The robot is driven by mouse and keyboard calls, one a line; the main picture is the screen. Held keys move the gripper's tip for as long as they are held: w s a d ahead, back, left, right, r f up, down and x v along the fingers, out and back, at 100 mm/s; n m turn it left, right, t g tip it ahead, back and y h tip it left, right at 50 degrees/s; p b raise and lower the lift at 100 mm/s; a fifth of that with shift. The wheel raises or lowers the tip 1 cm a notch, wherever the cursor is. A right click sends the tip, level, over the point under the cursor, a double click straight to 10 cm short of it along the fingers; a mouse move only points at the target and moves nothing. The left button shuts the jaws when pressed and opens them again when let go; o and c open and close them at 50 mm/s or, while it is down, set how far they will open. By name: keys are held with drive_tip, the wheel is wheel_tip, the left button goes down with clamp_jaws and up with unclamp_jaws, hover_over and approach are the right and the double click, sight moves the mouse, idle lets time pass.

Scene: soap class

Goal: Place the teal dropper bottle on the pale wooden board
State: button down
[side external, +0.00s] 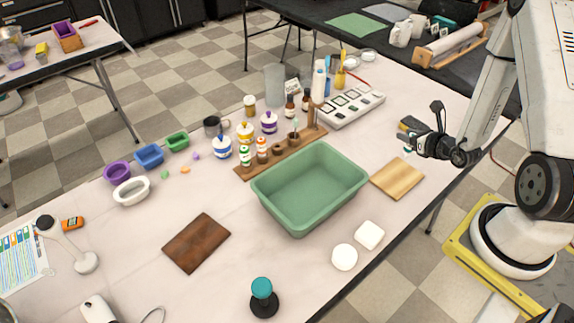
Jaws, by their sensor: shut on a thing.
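My gripper (405,145) is at the right, in the air above the far edge of the pale wooden board (397,180). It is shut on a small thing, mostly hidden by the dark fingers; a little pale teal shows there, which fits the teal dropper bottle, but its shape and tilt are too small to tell. The pale board lies flat on the table, right of the green tub, and its top looks bare.
The green tub (277,205) stands left of the board. A white soap bar (369,235) and a round white soap (344,257) lie in front. A wooden rack (250,170) with bottles and a white tray of dark squares (345,106) stand behind. The table edge runs close right of the board.

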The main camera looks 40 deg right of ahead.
drive_tip(key=shift+f, duration=2.05)
drive_tip(key=shift+f, duration=0.15)
drive_tip(key=shift+f, duration=1.65)
drive_tip(key=shift+f, duration=0.15)
drive_tip(key=shift+c, duration=1.6)
unclamp_jaws()
drive_tip(key=shift+s+r, duration=0.1)
drive_tip(key=shift+r, duration=0.1)
drive_tip(key=v, duration=0.7)
